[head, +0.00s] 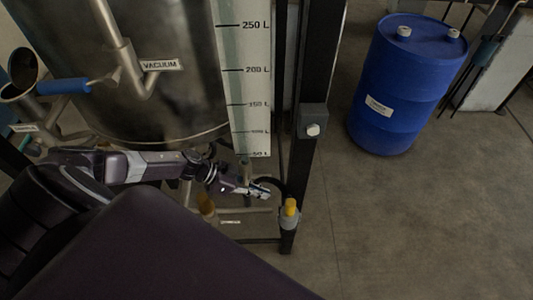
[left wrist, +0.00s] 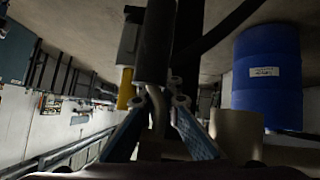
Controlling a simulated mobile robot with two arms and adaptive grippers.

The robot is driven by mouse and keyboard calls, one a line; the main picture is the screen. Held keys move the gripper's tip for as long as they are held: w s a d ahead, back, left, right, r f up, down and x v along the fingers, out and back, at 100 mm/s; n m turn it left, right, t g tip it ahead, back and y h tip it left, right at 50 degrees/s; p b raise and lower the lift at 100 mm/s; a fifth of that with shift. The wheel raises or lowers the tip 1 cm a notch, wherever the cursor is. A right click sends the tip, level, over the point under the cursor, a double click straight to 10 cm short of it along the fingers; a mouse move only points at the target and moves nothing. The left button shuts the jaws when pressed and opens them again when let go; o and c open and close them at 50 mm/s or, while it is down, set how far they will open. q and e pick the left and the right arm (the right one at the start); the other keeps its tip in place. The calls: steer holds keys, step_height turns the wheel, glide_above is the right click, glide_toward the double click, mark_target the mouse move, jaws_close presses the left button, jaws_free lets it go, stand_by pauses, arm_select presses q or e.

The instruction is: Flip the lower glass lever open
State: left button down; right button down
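The sight glass scale (head: 246,80), marked in litres, runs down the front of the steel tank. My left gripper (head: 264,190) is just below its lower end, beside a dark curved piece that is too small to make out. In the left wrist view, my left gripper (left wrist: 160,102) has its two blue-padded fingers apart. A bent metal rod (left wrist: 158,115) with a dark round grip (left wrist: 155,45) shows between them; it looks like the lever, and I cannot tell whether the fingers touch it. My right gripper is not in view.
A yellow-topped fitting (head: 290,208) stands by the black post (head: 312,80), right of the gripper. The steel tank (head: 165,75) rises behind my left arm. A blue drum (head: 408,85) stands at the right. The floor (head: 430,230) at the lower right is clear.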

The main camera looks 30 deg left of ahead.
arm_select(q)
steer(key=shift+s+a+f+y, duration=0.15)
steer(key=shift+s+a+f, duration=0.15)
steer(key=shift+a, duration=0.15)
steer(key=shift+s+a+f+y, duration=0.2)
steer(key=shift+s+a, duration=0.1)
steer(key=shift+a, duration=0.15)
steer(key=r+v, duration=0.1)
steer(key=v, duration=1)
steer(key=shift+w+d, duration=0.3)
steer(key=shift+w+d, duration=0.1)
steer(key=shift+w, duration=0.05)
